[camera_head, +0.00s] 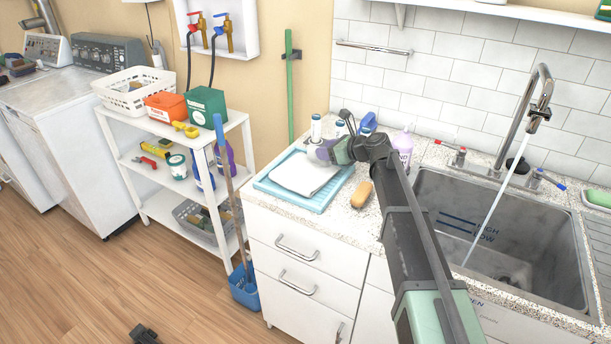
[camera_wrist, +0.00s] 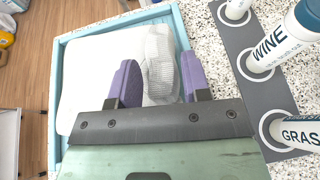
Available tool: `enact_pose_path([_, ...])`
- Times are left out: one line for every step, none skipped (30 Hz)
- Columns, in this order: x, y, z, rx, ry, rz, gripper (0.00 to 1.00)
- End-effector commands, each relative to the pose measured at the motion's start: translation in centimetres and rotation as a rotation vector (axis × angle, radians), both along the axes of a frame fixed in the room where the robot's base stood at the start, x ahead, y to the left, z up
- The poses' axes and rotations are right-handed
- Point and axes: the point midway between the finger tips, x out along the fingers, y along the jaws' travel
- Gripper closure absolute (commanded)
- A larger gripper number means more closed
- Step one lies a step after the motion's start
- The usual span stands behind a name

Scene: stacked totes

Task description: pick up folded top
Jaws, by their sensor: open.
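A white folded top (camera_head: 303,173) lies flat in a light blue tray (camera_head: 287,199) on the counter left of the sink. In the wrist view the white cloth (camera_wrist: 85,70) fills much of the tray (camera_wrist: 57,85). A greyish, ribbed piece of fabric (camera_wrist: 161,65) lies at its right side; I cannot tell whether it is part of the top. My gripper (camera_head: 325,150) is over the back right of the tray. In the wrist view its purple fingers (camera_wrist: 158,78) are open, one on each side of the ribbed fabric. Contact is unclear.
White bottles, one marked WINE (camera_wrist: 265,52), stand on a grey strip close to the tray's right side. A tan sponge (camera_head: 362,194) lies right of the tray. The sink (camera_head: 450,190) with running water is further right. A white shelf cart (camera_head: 160,205) stands left.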

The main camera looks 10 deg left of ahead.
Motion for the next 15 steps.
enact_pose_path([0.58, 0.89, -0.85, 0.000, 0.000, 0.002, 0.56])
enact_pose_path([0.75, 1.28, -0.97, -0.001, -0.001, 0.003, 0.56])
enact_pose_path([0.91, 1.60, -1.04, -0.001, -0.001, 0.002, 0.56])
enact_pose_path([0.96, 1.73, -1.03, 0.000, -0.001, 0.000, 0.56])
enact_pose_path([0.96, 1.78, -0.98, 0.000, -0.001, 0.000, 0.56])
enact_pose_path([0.93, 1.76, -0.89, 0.000, -0.001, 0.000, 0.56])
enact_pose_path([0.90, 1.73, -0.85, -0.001, -0.001, -0.001, 0.56])
enact_pose_path([0.89, 1.73, -0.84, 0.000, -0.001, 0.000, 0.56])
enact_pose_path([0.88, 1.73, -0.84, 0.000, -0.001, 0.000, 0.56])
enact_pose_path([0.88, 1.73, -0.84, 0.000, -0.001, 0.000, 0.59])
enact_pose_path([0.88, 1.72, -0.83, 0.000, -0.001, 0.000, 0.64])
enact_pose_path([0.88, 1.72, -0.83, 0.000, -0.001, 0.000, 0.70])
enact_pose_path([0.88, 1.72, -0.83, 0.000, -0.001, 0.000, 0.75])
enact_pose_path([0.87, 1.71, -0.83, 0.000, -0.001, 0.000, 0.79])
enact_pose_path([0.86, 1.71, -0.83, 0.000, -0.001, 0.000, 0.85])
